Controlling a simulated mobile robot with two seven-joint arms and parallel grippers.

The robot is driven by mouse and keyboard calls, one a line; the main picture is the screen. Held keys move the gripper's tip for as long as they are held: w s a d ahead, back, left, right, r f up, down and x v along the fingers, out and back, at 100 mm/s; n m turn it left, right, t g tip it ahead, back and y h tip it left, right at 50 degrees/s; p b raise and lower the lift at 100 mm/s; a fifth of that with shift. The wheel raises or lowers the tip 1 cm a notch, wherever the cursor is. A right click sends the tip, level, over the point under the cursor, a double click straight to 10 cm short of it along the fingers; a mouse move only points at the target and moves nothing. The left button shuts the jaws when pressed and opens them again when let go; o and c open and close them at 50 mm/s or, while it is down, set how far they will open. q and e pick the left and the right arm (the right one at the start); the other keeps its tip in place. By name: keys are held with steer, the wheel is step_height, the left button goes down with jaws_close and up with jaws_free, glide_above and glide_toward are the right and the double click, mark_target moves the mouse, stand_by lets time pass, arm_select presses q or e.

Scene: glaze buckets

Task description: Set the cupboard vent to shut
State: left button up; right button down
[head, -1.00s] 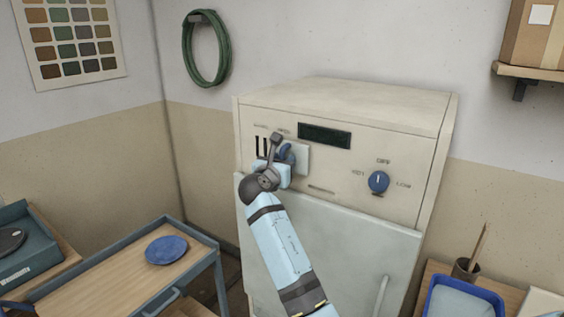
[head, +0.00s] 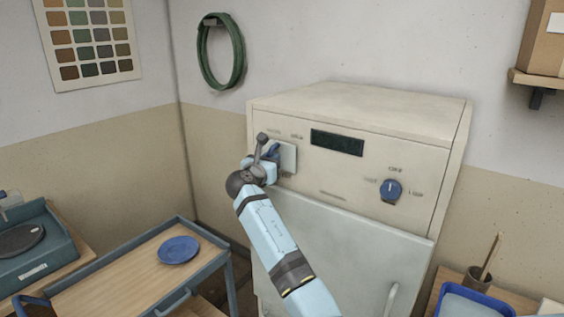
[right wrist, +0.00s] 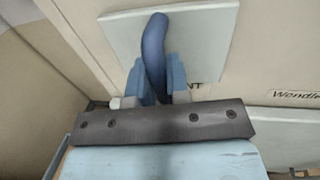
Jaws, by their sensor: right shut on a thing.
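The cupboard (head: 330,230) is a cream cabinet with a pale door. On the upper left of its front is the vent's flat pale plate (head: 289,157) with a curved blue handle (head: 274,150). My right gripper (head: 268,158) is at that handle. In the right wrist view, the blue handle (right wrist: 153,48) stands between the fingers of my right gripper (right wrist: 158,82), which are shut on it. The plate (right wrist: 195,45) lies behind it. No dark vent slots show now; the plate, gripper and arm cover that area. My left gripper is not in view.
A blue knob (head: 391,190) and a dark display panel (head: 337,142) are on the cupboard front. A trolley (head: 120,283) with a blue plate (head: 178,250) stands at the left. A blue tray (head: 470,302) is at the lower right. A green hose (head: 221,52) hangs on the wall.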

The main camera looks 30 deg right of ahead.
steer(key=shift+r, duration=0.1)
steer(key=c, duration=1.4)
jaws_free()
steer(key=shift+a, duration=0.1)
steer(key=o, duration=0.3)
steer(key=shift+w, duration=0.2)
steer(key=shift+s+a, duration=0.2)
steer(key=b+v, duration=0.2)
steer(key=v, duration=1.1)
steer(key=shift+a, duration=0.2)
